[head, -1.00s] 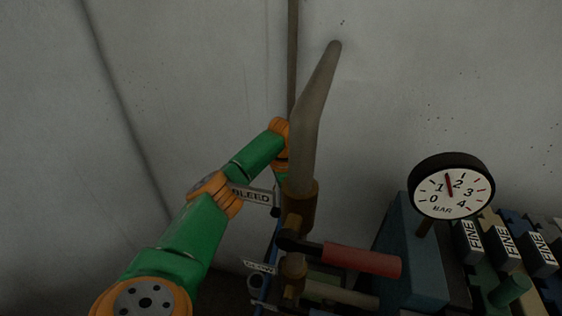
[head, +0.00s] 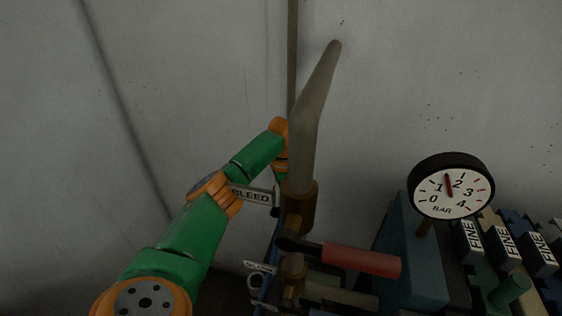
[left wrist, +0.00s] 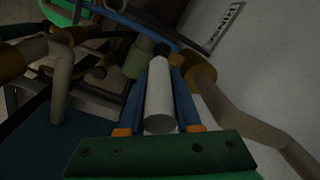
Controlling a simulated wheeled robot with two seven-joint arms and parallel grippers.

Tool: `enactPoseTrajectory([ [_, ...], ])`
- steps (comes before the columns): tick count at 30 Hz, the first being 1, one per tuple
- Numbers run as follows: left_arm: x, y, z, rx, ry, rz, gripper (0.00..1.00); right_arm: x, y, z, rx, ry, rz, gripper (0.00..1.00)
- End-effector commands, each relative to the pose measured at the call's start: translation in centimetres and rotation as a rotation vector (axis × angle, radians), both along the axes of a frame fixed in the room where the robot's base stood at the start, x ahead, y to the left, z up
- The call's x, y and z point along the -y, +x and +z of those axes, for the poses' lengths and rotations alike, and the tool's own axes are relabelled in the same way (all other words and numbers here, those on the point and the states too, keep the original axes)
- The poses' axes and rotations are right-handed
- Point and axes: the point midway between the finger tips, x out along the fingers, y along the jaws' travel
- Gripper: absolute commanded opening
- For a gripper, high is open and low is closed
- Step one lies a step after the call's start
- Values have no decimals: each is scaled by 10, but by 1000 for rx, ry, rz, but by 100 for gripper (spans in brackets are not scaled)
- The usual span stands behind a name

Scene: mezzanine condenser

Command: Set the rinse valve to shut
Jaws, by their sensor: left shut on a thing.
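A valve lever with a red grip (head: 361,260) sticks out to the right from a brass-coloured pipe fitting (head: 299,205) in the head view. I cannot read a rinse label on it. My left arm (head: 187,238) reaches in from the left and goes behind the grey pipe, so its gripper is hidden in the head view. In the left wrist view my left gripper (left wrist: 162,72) has its blue fingers on either side of a pale grey cylindrical handle (left wrist: 160,98) and is shut on it. My right gripper is not in view.
A bent grey pipe (head: 306,130) rises in front of the wall. A BLEED label (head: 252,195) is beside my arm. A round pressure gauge (head: 451,187) reads between 1 and 2 bar. Blocks marked FINE (head: 502,243) stand at the right.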

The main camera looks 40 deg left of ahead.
Motion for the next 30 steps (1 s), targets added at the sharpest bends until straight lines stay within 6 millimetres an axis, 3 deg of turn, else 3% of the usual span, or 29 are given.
enactPoseTrajectory([
  [9, 15, 8, -5, -118, 209, 0, 0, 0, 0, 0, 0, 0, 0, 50],
  [17, 15, 8, -5, -122, 221, 0, 0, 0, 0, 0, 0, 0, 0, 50],
  [18, 15, 8, -5, -122, 221, 0, 35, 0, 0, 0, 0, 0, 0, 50],
  [21, 15, 8, -5, -121, 220, 0, 62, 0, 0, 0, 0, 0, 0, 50],
  [30, 16, 9, -4, -120, 217, -2, 62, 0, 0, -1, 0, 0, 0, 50],
])
